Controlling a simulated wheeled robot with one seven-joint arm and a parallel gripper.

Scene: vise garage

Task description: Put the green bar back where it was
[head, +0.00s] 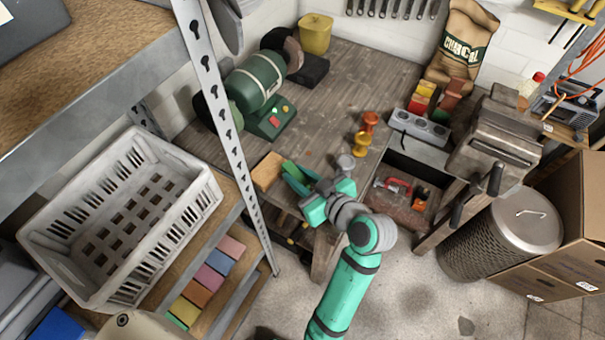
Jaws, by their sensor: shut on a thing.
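My gripper (297,184) is over the front left edge of the wooden workbench, shut on a small green piece, which looks like the green bar (290,168). Much of the bar is hidden by the teal fingers. A tan wooden block (268,171) lies on the bench just left of the gripper; I cannot tell whether they touch. A grey block with round holes (418,127) stands at the bench's right part, with red, yellow and dark green pieces behind and beside it.
A green bench grinder (258,82) stands at the bench's back left. Orange and yellow knob-shaped pieces (363,138) stand right of the gripper. A vise (493,145) is at the right. A metal shelf post (225,115) and white crate (75,215) are left. The bench middle is clear.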

